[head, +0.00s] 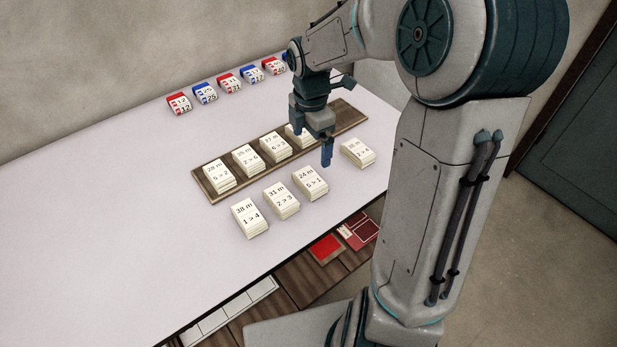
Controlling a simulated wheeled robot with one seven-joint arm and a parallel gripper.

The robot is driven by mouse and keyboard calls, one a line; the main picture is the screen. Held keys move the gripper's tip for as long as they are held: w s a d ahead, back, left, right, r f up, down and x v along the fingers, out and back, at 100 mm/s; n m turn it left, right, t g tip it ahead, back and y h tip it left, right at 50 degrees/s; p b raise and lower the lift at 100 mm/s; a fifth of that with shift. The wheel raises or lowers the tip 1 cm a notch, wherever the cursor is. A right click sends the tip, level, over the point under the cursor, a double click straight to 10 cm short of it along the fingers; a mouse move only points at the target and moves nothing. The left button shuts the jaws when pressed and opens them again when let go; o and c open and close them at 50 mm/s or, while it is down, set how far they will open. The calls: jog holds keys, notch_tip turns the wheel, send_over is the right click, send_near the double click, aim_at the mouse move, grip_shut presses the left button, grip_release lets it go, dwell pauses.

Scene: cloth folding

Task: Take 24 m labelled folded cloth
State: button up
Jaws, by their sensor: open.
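The folded cloth labelled 24 m, with 5 > 1 under it (310,184), lies on the white table in the front row, right of the 31 m cloth (282,201). It is a cream stack with its label facing up. My gripper (327,158) points down above the table, a little behind and right of the 24 m cloth. It is open and apart from that cloth. The gap between its fingers is hard to make out from this side.
The 38 m cloth (250,218) lies at the front row's left, and another cloth (357,152) lies to the right. A brown wooden board (350,117) behind holds several cloths, one partly hidden by my gripper. Red and blue labelled blocks (205,93) line the wall. The table's left is clear.

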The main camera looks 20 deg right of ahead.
aim_at(310, 178)
jog(key=shift+n, duration=0.3)
notch_tip(310, 178, down, 14)
jog(key=b, duration=0.3)
jog(key=shift+w+a, duration=0.15)
jog(key=c, duration=0.8)
